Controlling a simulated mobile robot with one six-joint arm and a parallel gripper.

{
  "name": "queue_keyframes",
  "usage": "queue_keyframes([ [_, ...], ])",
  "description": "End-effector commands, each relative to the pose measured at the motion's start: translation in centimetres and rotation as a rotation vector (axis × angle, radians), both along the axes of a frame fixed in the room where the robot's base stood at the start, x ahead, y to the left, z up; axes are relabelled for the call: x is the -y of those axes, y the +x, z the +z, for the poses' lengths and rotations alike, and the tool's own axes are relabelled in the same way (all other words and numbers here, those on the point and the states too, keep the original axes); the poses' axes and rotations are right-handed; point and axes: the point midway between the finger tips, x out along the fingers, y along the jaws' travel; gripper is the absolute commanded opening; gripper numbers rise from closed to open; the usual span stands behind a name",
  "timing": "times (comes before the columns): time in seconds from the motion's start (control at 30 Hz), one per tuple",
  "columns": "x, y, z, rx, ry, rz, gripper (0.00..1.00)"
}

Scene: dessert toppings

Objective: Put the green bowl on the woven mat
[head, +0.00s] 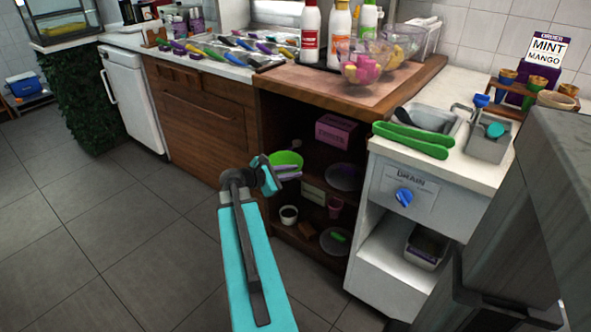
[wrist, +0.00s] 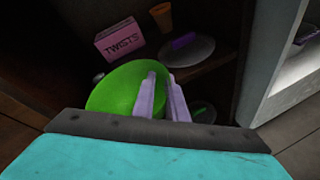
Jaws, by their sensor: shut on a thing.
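The green bowl (head: 287,159) is at the front of the open shelf unit in the head view. It also shows in the wrist view (wrist: 116,92), tilted, with its inside facing the camera. My gripper (head: 289,173) has its pale lavender fingers shut on the bowl's rim; the fingers also show in the wrist view (wrist: 163,84). The bowl's far side and underside are hidden. I cannot make out a woven mat for certain in either view.
Behind the bowl are shelves with a pink box (head: 336,130), a grey plate (head: 344,177), a white cup (head: 289,215) and a pink cup (head: 335,207). A white drain cabinet (head: 400,190) stands to the right. The grey floor (head: 110,230) on the left is clear.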

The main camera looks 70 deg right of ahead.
Motion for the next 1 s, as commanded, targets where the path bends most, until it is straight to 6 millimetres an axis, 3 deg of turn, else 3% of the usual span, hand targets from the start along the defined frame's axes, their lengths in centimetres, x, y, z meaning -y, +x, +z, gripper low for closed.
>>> queue_keyframes([
  [0.17, -0.2, 0.7, 0.0, 0.000, -0.001, 0.016, 0.00],
  [0.37, -1.5, 4.3, 0.0, 0.000, -0.001, 0.102, 0.00],
  [0.67, -6.4, 14.5, 0.4, 0.001, -0.001, 0.368, 0.00],
  [1.0, -14.7, 26.4, 2.0, 0.002, -0.002, 0.721, 0.00],
])
